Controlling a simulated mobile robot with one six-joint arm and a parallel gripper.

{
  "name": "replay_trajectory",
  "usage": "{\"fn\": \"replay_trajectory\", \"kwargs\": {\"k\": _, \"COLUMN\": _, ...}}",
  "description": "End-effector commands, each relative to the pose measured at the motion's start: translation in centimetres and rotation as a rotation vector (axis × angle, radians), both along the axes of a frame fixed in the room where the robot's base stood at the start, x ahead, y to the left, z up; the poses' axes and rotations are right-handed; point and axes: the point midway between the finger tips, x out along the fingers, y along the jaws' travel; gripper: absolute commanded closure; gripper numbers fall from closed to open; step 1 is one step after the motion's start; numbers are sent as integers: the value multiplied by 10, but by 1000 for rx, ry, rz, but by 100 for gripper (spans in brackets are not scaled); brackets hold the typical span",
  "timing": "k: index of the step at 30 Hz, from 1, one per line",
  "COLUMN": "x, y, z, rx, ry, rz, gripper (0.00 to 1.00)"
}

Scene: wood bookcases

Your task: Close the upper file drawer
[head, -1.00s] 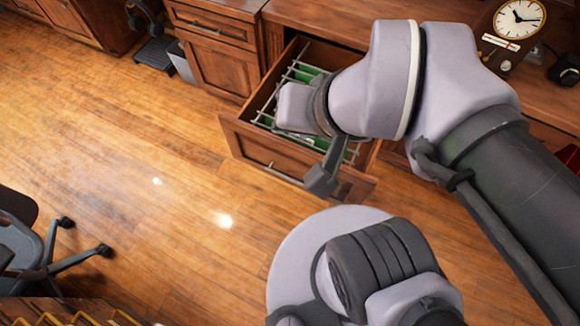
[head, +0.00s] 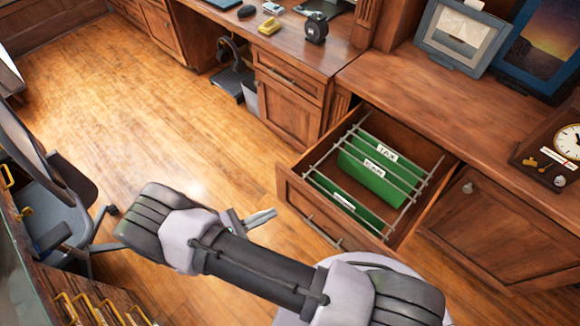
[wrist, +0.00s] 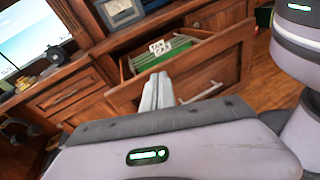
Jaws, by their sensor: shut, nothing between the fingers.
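The upper file drawer (head: 289,192) is wooden and stands pulled out from the cabinet. Metal rails cross its open top, and green hanging files (head: 372,178) with white labels, one reading TAX, sit inside. Its metal handle (head: 325,233) is on the front face. My gripper (head: 262,217) is shut and empty, apart from the drawer, in front and to the left of its front in the head view. In the wrist view, the shut fingers (wrist: 157,92) point toward the drawer front (wrist: 222,62) and overlap it in the picture; contact cannot be told.
A closed cabinet door (head: 495,235) is right of the drawer, and another cabinet (head: 288,110) is to its left. A desk chair (head: 50,205) stands at the left. Picture frames (head: 462,35) and a clock (head: 560,150) stand on the top. Open wood floor (head: 150,110) lies left.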

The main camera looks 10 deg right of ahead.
Motion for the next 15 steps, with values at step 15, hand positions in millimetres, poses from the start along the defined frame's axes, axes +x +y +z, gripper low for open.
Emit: {"fn": "replay_trajectory", "kwargs": {"k": 15, "x": 6, "y": -38, "z": -57, "rx": -227, "ry": 50, "rz": 268, "gripper": 100}}
